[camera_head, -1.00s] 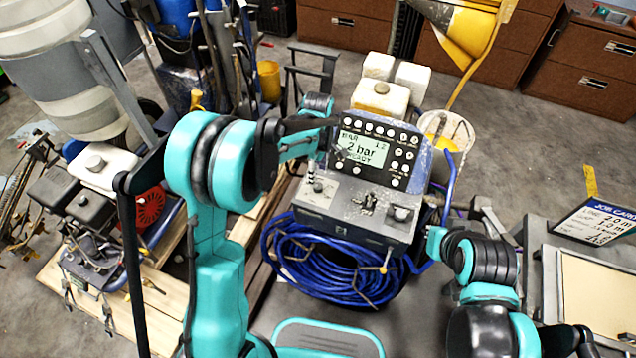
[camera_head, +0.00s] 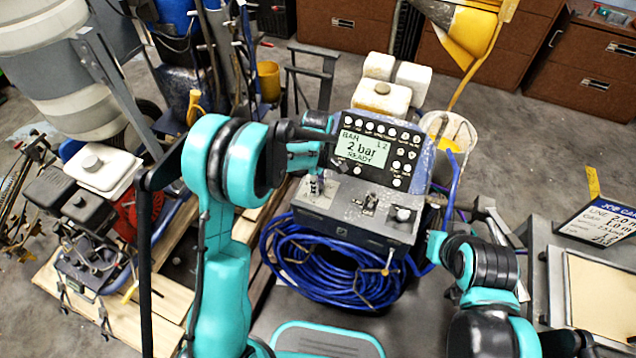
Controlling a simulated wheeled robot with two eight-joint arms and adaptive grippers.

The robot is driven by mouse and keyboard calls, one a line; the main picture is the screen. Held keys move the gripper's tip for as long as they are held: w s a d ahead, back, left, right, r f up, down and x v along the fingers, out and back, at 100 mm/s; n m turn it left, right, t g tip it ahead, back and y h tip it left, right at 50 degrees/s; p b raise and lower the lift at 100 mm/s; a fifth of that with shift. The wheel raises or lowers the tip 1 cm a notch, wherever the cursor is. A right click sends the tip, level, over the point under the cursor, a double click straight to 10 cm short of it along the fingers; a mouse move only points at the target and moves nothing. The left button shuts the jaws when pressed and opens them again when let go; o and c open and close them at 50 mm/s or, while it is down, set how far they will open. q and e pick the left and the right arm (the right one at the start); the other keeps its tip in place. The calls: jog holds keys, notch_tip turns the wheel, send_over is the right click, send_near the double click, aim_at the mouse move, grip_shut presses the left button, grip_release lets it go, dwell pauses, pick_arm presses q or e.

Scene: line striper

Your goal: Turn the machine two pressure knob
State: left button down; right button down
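My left gripper (camera_head: 332,158) is at the left edge of the screen, above the console and apart from the black knob. Its fingers are small and partly hidden by my arm.
A coiled blue hose (camera_head: 330,265) hangs below the console. A job card (camera_head: 598,220) stands at the right beside a tray (camera_head: 600,285). An engine on pallets (camera_head: 90,220) is at the left.

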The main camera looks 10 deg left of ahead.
pick_arm(q)
jog(key=shift+m, duration=0.3)
jog(key=m, duration=1)
jog(key=shift+m, duration=0.4)
dwell(0.5)
jog(key=c, duration=1.2)
grip_release()
notch_tip(320, 180, up, 12)
jog(key=shift+b, duration=0.3)
